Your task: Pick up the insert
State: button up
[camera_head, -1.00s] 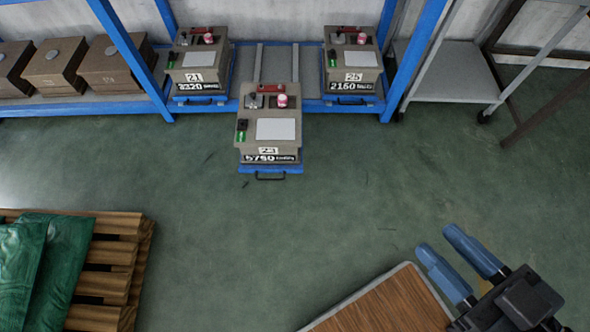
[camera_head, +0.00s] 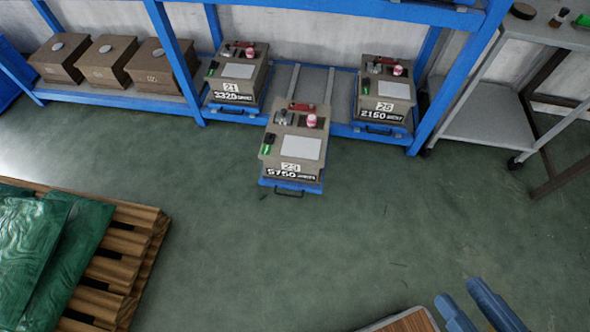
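I cannot tell for certain which thing is the insert. A grey-brown box labelled 23 (camera_head: 296,147) stands on a blue pulled-out tray (camera_head: 291,187) with a black handle, in front of the rack. Similar boxes labelled 21 (camera_head: 237,75) and 25 (camera_head: 385,88) stand on the rack's lower shelf. Each carries small items on top, among them a red-and-white round one and a green one. My gripper (camera_head: 461,293) shows only its two blue fingers at the bottom right. They are apart with nothing seen between them, far from the boxes.
Several brown boxes (camera_head: 113,62) sit on the blue rack's lower shelf at left. A pallet (camera_head: 138,250) with green sacks (camera_head: 62,245) lies at lower left. A wooden-topped surface (camera_head: 408,322) is beside my gripper. A grey wheeled table (camera_head: 480,112) stands at right. The green floor (camera_head: 300,260) between is clear.

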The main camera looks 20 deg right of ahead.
aim_at(284, 117)
jog(key=i+j, duration=0.2)
jog(key=i, duration=0.35)
jog(key=i+j+u, duration=0.1)
jog(key=i+j, duration=0.15)
jog(key=i, duration=0.3)
jog(key=i+j, duration=0.15)
jog(key=i, duration=0.4)
